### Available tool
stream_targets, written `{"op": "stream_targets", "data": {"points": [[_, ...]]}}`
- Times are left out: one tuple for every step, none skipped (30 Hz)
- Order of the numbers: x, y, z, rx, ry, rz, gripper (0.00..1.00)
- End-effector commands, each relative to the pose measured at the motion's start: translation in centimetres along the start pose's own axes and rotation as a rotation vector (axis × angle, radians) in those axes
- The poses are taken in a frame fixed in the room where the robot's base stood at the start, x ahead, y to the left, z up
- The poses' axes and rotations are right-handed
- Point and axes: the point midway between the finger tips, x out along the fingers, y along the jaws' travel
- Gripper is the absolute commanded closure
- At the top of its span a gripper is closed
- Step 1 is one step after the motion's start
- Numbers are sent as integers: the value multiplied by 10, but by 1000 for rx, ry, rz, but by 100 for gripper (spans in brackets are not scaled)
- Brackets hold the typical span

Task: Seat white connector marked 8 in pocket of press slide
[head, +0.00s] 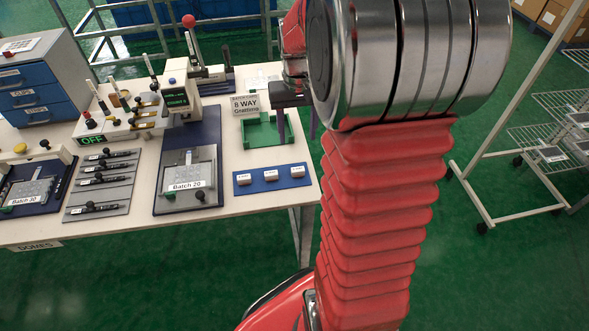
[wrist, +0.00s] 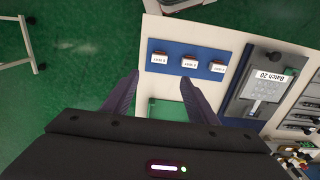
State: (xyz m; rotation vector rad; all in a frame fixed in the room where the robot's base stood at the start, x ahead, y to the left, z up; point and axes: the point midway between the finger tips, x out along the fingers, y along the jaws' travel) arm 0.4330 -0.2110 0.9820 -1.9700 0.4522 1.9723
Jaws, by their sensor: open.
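Three small white connectors lie in a row on a blue plate (head: 240,189): left (head: 243,180), middle (head: 271,175) and right (head: 298,171). They also show in the wrist view, at left (wrist: 159,57), middle (wrist: 188,62) and right (wrist: 218,66). Their markings are too small to tell which is 8. My gripper (wrist: 159,80) is open and empty above the table, with its fingers apart near the blue plate. A grey fixture labelled Batch 20 (head: 188,182) sits on a dark blue base in front of the press (head: 180,92); I cannot make out its pocket.
A green tray (head: 262,140) lies behind the blue plate, beside an "8 WAY" card (head: 250,105). Slim black tools lie on a grey rack (head: 98,185). An OFF control box (head: 105,130) and blue drawers (head: 40,85) stand left. A wire shelf (head: 530,140) stands right.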

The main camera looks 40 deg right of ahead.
Motion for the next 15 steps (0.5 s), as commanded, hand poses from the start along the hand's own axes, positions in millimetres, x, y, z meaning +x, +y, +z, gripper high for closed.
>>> {"op": "stream_targets", "data": {"points": [[0, 0, 0, 0, 0, 0, 47], [0, 0, 0, 0, 0, 0, 47], [0, 0, 0, 0, 0, 0, 47], [0, 0, 0, 0, 0, 0, 47], [0, 0, 0, 0, 0, 0, 47], [2, 0, 0, 0, 0, 0, 47], [3, 0, 0, 0, -1, 0, 47], [5, 0, 1, 0, -2, 0, 47], [8, 0, 1, 0, -2, 0, 47], [12, 0, 1, 0, -2, 0, 47], [15, 0, 0, 0, -2, 0, 47], [20, 0, 1, 0, -3, 0, 47], [25, 0, 1, 0, -3, 0, 47], [30, 0, 1, 0, -3, 0, 47], [36, 0, 1, 0, -4, 0, 47]]}}
